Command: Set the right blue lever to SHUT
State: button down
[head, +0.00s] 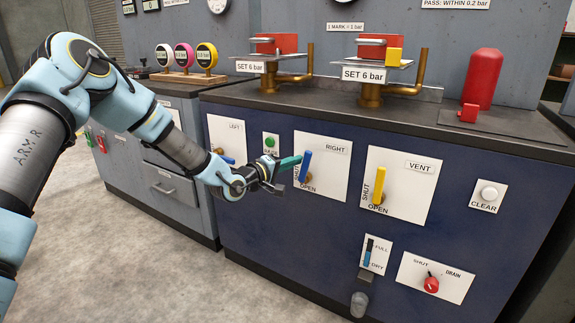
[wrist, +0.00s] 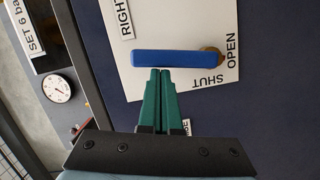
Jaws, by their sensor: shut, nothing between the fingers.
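The right blue lever (head: 305,165) stands nearly upright on the white RIGHT panel (head: 332,165). In the wrist view the same lever (wrist: 175,59) lies across the picture, with its pivot at the right end. The OPEN label (wrist: 232,50) is beyond the pivot end, and the SHUT label (wrist: 207,82) is beside the pivot on my gripper's side. My gripper (head: 299,159) has its green fingers shut and empty. In the wrist view the fingertips (wrist: 160,71) are at the lever's side, along its middle; I cannot tell if they touch. My gripper partly hides SHUT in the head view.
The LEFT panel (head: 227,138) with another blue lever is partly behind my arm. A green button (head: 270,142) sits between the panels. The VENT panel (head: 408,185) with a yellow lever (head: 380,184) is to the right. Open floor lies in front of the cabinet.

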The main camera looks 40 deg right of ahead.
jog(key=s+m, duration=0.2)
jog(key=m, duration=0.1)
jog(key=shift+s+d+y+b, duration=0.4)
jog(key=s+d+f+m+t+y+b, duration=0.1)
jog(key=s+f+m+t+b, duration=0.2)
jog(key=s+f+m+b, duration=0.2)
jog(key=m+b, duration=0.2)
jog(key=m, duration=0.1)
jog(key=shift+s+d+y, duration=0.15)
jog(key=shift+y, duration=0.15)
dwell(0.5)
